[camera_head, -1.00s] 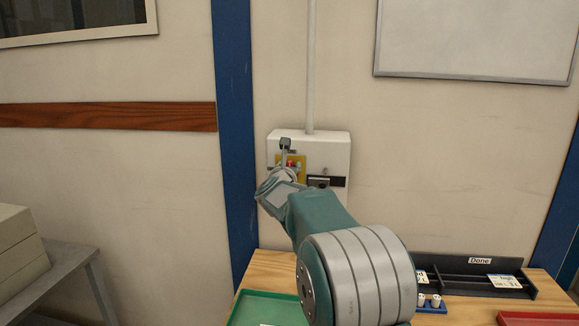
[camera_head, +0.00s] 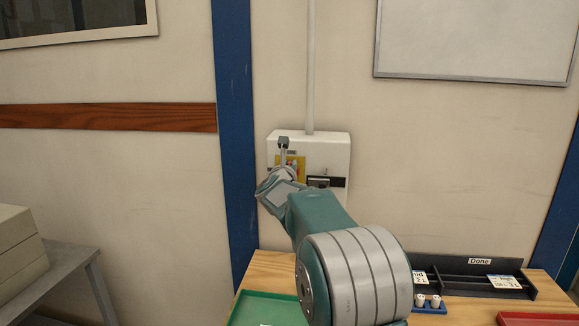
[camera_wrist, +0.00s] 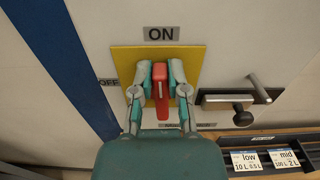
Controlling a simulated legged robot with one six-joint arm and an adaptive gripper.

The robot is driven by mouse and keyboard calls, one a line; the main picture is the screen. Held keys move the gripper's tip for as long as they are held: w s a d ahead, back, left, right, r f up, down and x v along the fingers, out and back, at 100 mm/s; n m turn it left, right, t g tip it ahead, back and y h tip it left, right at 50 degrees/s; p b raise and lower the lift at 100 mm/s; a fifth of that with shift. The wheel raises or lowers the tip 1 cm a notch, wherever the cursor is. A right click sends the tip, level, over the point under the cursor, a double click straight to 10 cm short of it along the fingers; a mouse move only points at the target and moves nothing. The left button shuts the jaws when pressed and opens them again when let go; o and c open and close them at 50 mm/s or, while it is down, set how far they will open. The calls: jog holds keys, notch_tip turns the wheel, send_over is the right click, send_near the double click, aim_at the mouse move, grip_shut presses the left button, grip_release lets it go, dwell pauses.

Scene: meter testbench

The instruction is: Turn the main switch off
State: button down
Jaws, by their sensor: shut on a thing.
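The main switch has a red handle (camera_wrist: 160,88) on a yellow plate (camera_wrist: 123,62), below an "ON" label (camera_wrist: 161,33). The handle stands upright in the wrist view, in line with "ON". An "OFF" label (camera_wrist: 109,83) is at the plate's left edge, partly hidden. My gripper (camera_wrist: 160,80) is shut on the red handle, with a finger on either side. In the head view, my gripper (camera_head: 291,167) is at the yellow plate (camera_head: 302,161) on the white wall box (camera_head: 338,150), and the handle is mostly hidden.
A metal lever (camera_wrist: 259,88) and a black knob (camera_wrist: 243,115) project to the right of the switch. A blue post (camera_head: 235,130) stands close on the left. Below are a wooden bench (camera_head: 262,268), a green tray (camera_head: 262,305) and a black rack (camera_head: 450,263).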

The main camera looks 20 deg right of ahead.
jog(key=shift+w+a+f+n, duration=0.3)
jog(key=shift+f+n, duration=0.3)
jog(key=shift+n, duration=2.25)
jog(key=shift+w+a+f+n, duration=0.2)
jog(key=shift+a+f+n, duration=0.35)
jog(key=shift+n, duration=2.35)
jog(key=shift+w+a+f+n, duration=0.25)
jog(key=shift+f+n, duration=0.45)
jog(key=shift+n, duration=2.15)
jog(key=c, duration=0.6)
grip_release()
jog(key=shift+d, duration=0.1)
jog(key=shift+c, duration=0.2)
jog(key=shift+r, duration=0.2)
